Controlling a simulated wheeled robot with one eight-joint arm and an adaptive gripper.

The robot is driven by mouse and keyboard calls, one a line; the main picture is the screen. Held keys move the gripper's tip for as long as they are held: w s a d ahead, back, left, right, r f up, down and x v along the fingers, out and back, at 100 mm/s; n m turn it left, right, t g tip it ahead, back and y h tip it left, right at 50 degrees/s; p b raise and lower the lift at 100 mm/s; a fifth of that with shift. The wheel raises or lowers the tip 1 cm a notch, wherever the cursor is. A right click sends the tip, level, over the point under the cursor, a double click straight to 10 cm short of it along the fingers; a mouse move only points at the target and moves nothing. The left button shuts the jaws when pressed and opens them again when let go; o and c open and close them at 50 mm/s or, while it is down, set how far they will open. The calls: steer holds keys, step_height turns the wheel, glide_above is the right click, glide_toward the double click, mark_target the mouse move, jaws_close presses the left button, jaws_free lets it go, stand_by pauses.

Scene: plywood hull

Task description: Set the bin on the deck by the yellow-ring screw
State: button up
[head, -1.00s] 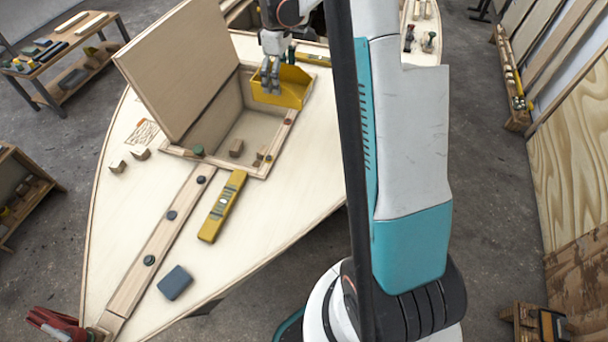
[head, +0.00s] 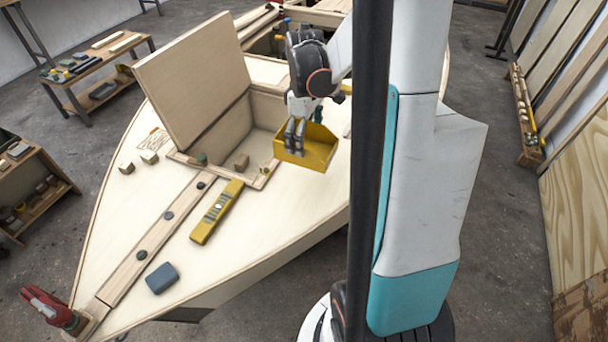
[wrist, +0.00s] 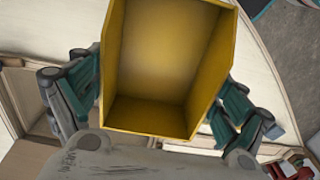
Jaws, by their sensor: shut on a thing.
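The yellow bin (head: 318,152) is in my gripper (head: 295,135), at the right side of the open hatch in the head view. In the wrist view the empty bin (wrist: 165,65) fills the middle, with the green-padded fingers (wrist: 158,105) on either side of it. I cannot tell whether the bin touches the deck (head: 265,225). Several dark screw heads lie along the plank on the deck. A small yellowish ring shape (head: 265,170) shows at the hatch's front right corner, too small to identify surely.
The hatch lid (head: 190,80) stands open, and a wooden block (head: 242,162) is by the opening. A yellow level (head: 217,212) and a blue-grey block (head: 162,278) lie on the deck. Bare deck lies right of the level. A red clamp (head: 52,308) sits at the bow.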

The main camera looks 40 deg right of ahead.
step_height(320, 180, down, 13)
steer(key=b, duration=0.4)
steer(key=shift+r, duration=0.1)
steer(key=shift+f+b, duration=0.2)
steer(key=shift+b, duration=0.1)
steer(key=o, duration=0.8)
steer(key=shift+r, duration=0.1)
step_height(320, 180, up, 12)
steer(key=p, duration=0.4)
steer(key=shift+r+p, duration=0.15)
steer(key=shift+p, duration=0.25)
steer(key=shift+a, duration=0.1)
